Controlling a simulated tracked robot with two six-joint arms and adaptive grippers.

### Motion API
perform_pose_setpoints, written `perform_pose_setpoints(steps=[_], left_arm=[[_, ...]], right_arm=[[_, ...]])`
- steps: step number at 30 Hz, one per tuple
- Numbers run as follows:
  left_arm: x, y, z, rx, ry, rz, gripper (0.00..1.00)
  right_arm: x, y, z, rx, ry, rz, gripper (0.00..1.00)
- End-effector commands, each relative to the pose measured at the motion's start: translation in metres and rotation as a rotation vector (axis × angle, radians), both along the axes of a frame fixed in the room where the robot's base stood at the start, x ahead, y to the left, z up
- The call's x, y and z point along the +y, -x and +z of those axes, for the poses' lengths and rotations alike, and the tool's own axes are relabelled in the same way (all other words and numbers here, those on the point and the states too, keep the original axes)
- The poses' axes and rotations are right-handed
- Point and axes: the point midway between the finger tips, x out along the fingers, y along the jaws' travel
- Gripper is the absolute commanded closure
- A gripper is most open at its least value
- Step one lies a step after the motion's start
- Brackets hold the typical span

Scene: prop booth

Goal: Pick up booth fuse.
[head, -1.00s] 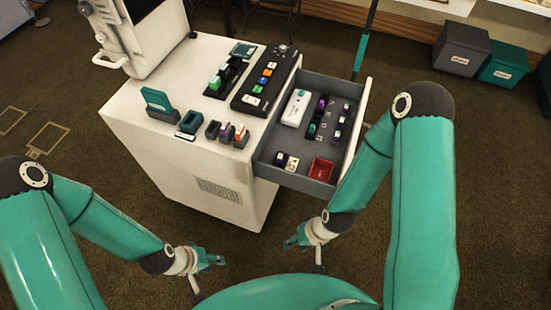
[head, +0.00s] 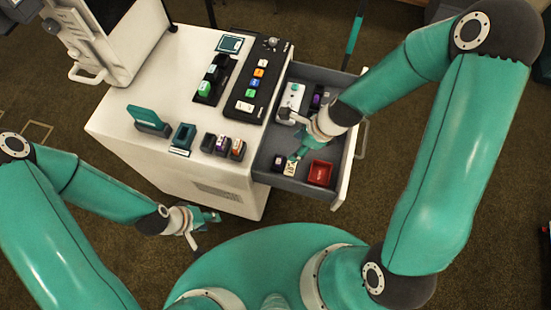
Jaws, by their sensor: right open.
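No part is clearly readable as the booth fuse. The open drawer (head: 300,187) holds small parts. A dark block with a pale top (head: 279,163) and a cream block with dark marks (head: 290,168) lie near its front. My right gripper (head: 295,157) is open and empty over the drawer, its tips close to the cream block; I cannot tell whether they touch. A purple-topped part (head: 316,101) shows at the back. My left gripper (head: 212,216) is low, in front of the cabinet, away from the parts; its jaw opening is unclear.
A red tray (head: 320,173) and a white box (head: 291,96) sit in the drawer. On the cabinet top stand a black button panel (head: 257,83), several small coloured blocks (head: 222,145), a green-topped holder (head: 184,137) and an upright teal piece (head: 147,118).

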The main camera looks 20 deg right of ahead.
Motion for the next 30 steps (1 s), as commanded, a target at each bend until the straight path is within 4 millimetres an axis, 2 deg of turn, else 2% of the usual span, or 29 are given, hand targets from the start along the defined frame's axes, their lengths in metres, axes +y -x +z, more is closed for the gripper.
perform_pose_setpoints(steps=[1,12,23,30], left_arm=[[0.000,0.000,-0.017,0.000,0.000,0.000,0.60],[0.000,-0.001,-0.070,-0.001,0.000,-0.001,0.60],[0.000,-0.001,-0.084,-0.001,0.000,-0.001,0.60],[0.000,-0.001,-0.108,-0.001,0.000,-0.001,0.60]], right_arm=[[0.000,0.000,-0.018,0.002,0.000,-0.008,0.38],[0.014,-0.011,-0.077,0.003,0.001,-0.028,0.38],[0.021,-0.017,-0.094,0.010,-0.004,-0.052,0.38],[0.031,-0.027,-0.126,0.010,-0.006,-0.056,0.38]])
